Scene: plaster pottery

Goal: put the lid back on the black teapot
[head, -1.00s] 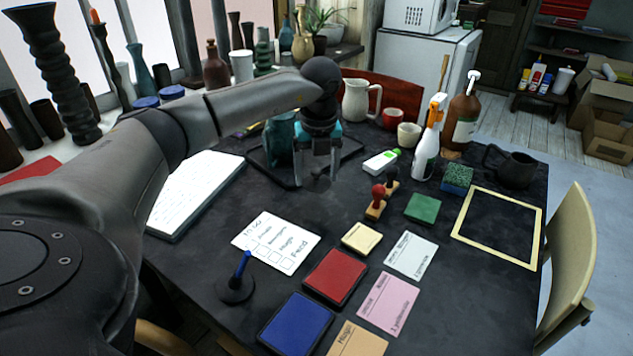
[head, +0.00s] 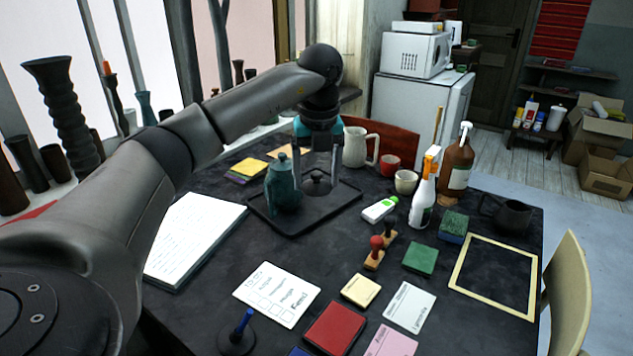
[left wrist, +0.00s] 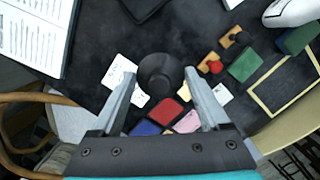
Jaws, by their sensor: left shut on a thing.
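My left gripper (head: 320,178) is over the back of the dark tray, fingers pointing down. It is shut on a small dark round lid (head: 316,182) with a knob, which sits between the fingertips. In the left wrist view the lid (left wrist: 160,75) shows as a dark disc between the fingers. The black teapot (head: 513,216) stands at the right of the table, behind the yellow frame, with its handle towards the left. Whether its top is open is hard to tell. My right gripper is not in view.
A teal lidded jar (head: 283,188) stands on the tray (head: 300,226), just left of the gripper. Between gripper and teapot stand a white spray bottle (head: 423,200), a brown bottle (head: 457,168), a cream cup (head: 405,182) and a green sponge-like block (head: 453,226).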

